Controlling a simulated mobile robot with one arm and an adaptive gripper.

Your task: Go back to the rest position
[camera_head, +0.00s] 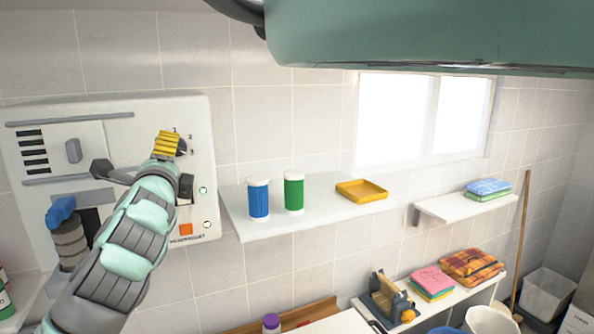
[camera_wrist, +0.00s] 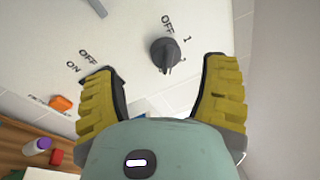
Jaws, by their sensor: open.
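My gripper (camera_head: 168,145) is up at the white control panel (camera_head: 200,120) on the tiled wall, its yellow ribbed pads in front of the numbers beside a dial. In the wrist view my gripper (camera_wrist: 160,88) has its two yellow fingers wide apart with nothing between the pads. The dark dial knob (camera_wrist: 165,55), labelled OFF, 1 and more, stands beyond the fingertips, apart from both. The left finger partly covers the panel by a second OFF/ON marking.
A shelf (camera_head: 325,212) to the right holds a blue jar (camera_head: 258,198), a green jar (camera_head: 294,192) and a yellow tray (camera_head: 362,191). An orange button (camera_head: 185,229) and green lights sit low on the panel. Folded towels (camera_head: 470,266) lie on a lower shelf at right.

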